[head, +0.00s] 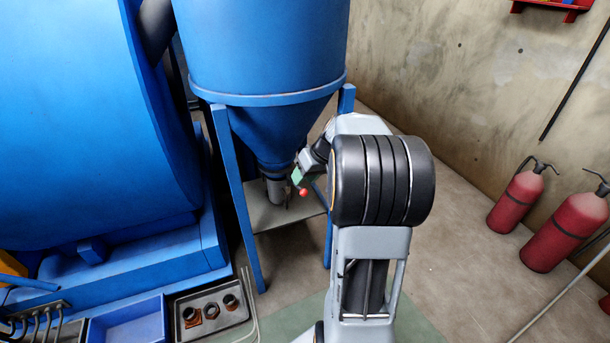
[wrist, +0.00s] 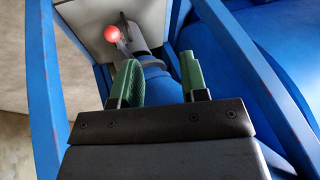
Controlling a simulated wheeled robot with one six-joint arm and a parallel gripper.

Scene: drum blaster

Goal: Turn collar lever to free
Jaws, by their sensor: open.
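The collar lever ends in a red ball knob (head: 303,191) just below my gripper in the head view. The knob also shows in the wrist view (wrist: 112,34), beyond and slightly left of my gripper's fingertips. A grey collar (wrist: 137,42) sits on the spout under the blue cone hopper (head: 270,128). My gripper (wrist: 160,75) has two green fingers, spread apart with nothing between them. In the head view my arm hides part of the hopper's right side.
Blue stand legs (head: 240,200) flank the spout, with a grey plate (head: 262,214) below it. A blue tray (head: 130,322) and a parts tray (head: 240,316) lie at lower left. Red fire extinguishers (head: 518,195) stand along the right wall. Some floor between is clear.

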